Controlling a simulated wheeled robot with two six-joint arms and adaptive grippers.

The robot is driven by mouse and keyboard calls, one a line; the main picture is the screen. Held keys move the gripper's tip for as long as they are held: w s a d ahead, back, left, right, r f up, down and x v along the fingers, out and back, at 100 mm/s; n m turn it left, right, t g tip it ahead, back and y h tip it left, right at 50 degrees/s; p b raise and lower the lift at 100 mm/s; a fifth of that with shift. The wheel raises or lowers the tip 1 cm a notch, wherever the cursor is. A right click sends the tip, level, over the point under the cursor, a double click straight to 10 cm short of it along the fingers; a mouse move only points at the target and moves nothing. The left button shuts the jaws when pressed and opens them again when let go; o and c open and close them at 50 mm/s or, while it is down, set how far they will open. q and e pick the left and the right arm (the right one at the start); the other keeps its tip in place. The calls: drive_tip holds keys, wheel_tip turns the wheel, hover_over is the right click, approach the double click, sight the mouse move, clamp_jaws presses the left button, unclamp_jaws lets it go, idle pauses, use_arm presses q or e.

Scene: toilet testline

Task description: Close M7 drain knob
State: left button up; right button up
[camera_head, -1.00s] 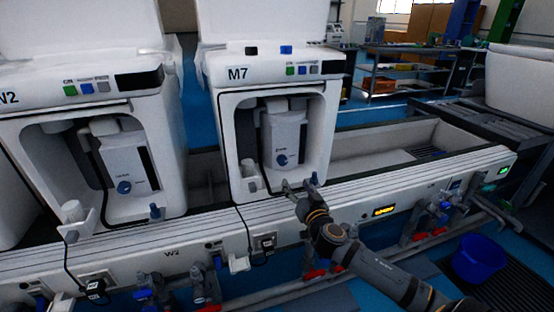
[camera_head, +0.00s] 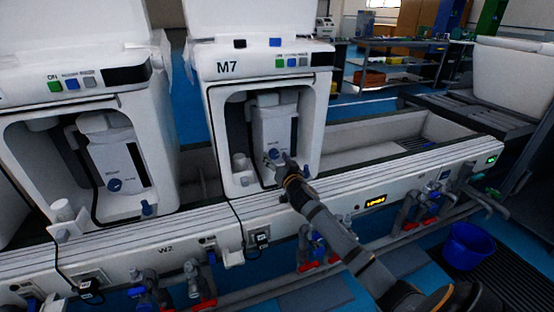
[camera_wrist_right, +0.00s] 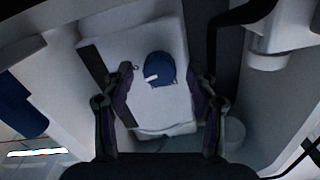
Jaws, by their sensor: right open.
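The M7 unit (camera_head: 229,67) is a white machine with an open front recess and a light grey box (camera_head: 275,124) inside. The blue round drain knob (camera_head: 274,154) is low on the box's front. In the right wrist view the knob (camera_wrist_right: 160,68) carries a short white mark pointing left and slightly down. My right gripper (camera_head: 280,160) is at the recess, right by the knob. In the right wrist view its open fingers (camera_wrist_right: 160,78) stand on either side of the knob with a gap on each side. My left gripper is not in view.
A similar unit, W2 (camera_head: 70,90), stands to the left with its own blue knob (camera_head: 114,184). The recess walls surround my right gripper closely. A white rail (camera_head: 180,228) runs below the units. A blue bucket (camera_head: 468,246) stands on the floor at the right.

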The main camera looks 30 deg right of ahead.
drive_tip(key=shift+c, duration=0.4)
drive_tip(key=c, duration=1.1)
drive_tip(key=shift+o, duration=0.2)
